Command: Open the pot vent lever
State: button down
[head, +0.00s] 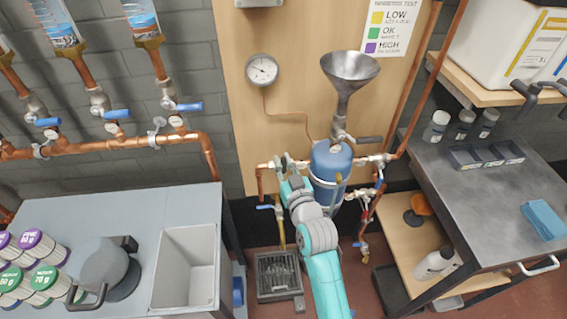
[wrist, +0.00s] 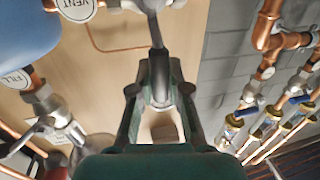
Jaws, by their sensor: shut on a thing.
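The blue pot (head: 330,162) hangs on the wooden panel below a metal funnel (head: 350,72); its side shows at the top left of the wrist view (wrist: 22,28). A round VENT tag (wrist: 76,7) hangs beside the pot at the top of the wrist view. Close to it, a grey lever (wrist: 155,32) reaches from a metal valve body at the top edge down between my fingers. My gripper (wrist: 160,80) is shut on this lever. In the head view, my gripper (head: 287,163) is at the pipe left of the pot and hides the lever.
A FILL tag (wrist: 15,80) and another valve are at the left of the wrist view. A gauge (head: 262,70) is above my gripper. A blue-handled valve (head: 266,207) is just below left. Worktops flank the panel, with a sink (head: 187,268) on the left one.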

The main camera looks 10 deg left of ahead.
jog(key=shift+a, duration=0.1)
jog(key=a+f+n+h, duration=0.1)
jog(key=a+n, duration=0.1)
jog(key=n, duration=0.2)
jog(key=s+a+f+n+h, duration=0.1)
jog(key=a+f+n, duration=0.1)
jog(key=n, duration=0.2)
jog(key=a+f+n+g+h, duration=0.1)
jog(key=a+f+n, duration=0.1)
jog(key=n, duration=0.3)
jog(key=shift+s, duration=0.4)
jog(key=shift+a+f+n+h, duration=0.1)
jog(key=shift+f+n+h, duration=0.3)
jog(key=shift+f+n, duration=0.7)
jog(key=shift+r+n, duration=0.15)
jog(key=shift+n, duration=0.15)
jog(key=c, duration=1.1)
grip_release()
jog(key=shift+c, duration=0.2)
jog(key=shift+s, duration=0.1)
